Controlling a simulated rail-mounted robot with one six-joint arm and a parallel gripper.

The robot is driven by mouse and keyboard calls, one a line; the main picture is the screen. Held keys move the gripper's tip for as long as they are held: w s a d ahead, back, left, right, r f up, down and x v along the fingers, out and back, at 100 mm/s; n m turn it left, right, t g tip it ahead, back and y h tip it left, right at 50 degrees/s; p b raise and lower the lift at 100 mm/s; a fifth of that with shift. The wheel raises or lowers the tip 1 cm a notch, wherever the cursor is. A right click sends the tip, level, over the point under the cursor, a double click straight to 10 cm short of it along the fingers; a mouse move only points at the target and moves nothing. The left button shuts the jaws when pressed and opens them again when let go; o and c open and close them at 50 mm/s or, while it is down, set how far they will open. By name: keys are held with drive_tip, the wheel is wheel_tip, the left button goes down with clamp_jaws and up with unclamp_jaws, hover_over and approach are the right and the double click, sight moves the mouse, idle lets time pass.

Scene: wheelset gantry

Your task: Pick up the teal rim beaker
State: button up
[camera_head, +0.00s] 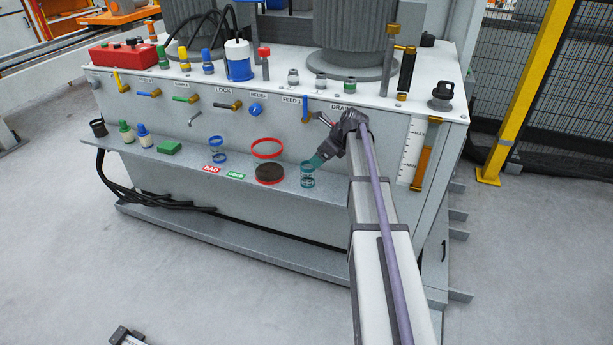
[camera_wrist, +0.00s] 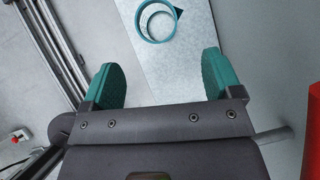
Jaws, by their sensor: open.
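The teal rim beaker (camera_head: 307,182) stands upright on the grey shelf at the front of the machine, clear-walled with teal bands at top and bottom. In the wrist view its teal rim (camera_wrist: 143,27) shows as a ring near the top edge, with a small spout at its right. My gripper (camera_head: 317,161) is just above and to the right of the beaker in the head view. In the wrist view the teal fingers (camera_wrist: 165,80) are wide apart with nothing between them. The beaker lies beyond the fingertips, apart from them.
The panel with valve handles rises behind. The shelf's right front is bare.

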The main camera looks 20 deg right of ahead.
sight(311, 166)
drive_tip(key=b+x, duration=0.8)
drive_tip(key=x, duration=0.2)
drive_tip(key=shift+a+f, duration=0.1)
drive_tip(key=shift+f, duration=0.1)
drive_tip(key=shift+w+a, duration=0.1)
drive_tip(key=shift+r, duration=0.15)
drive_tip(key=c, duration=1)
drive_tip(key=shift+r+p, duration=0.1)
drive_tip(key=shift+p, duration=0.2)
wheel_tip(311, 166, up, 28)
drive_tip(key=p, duration=2.8)
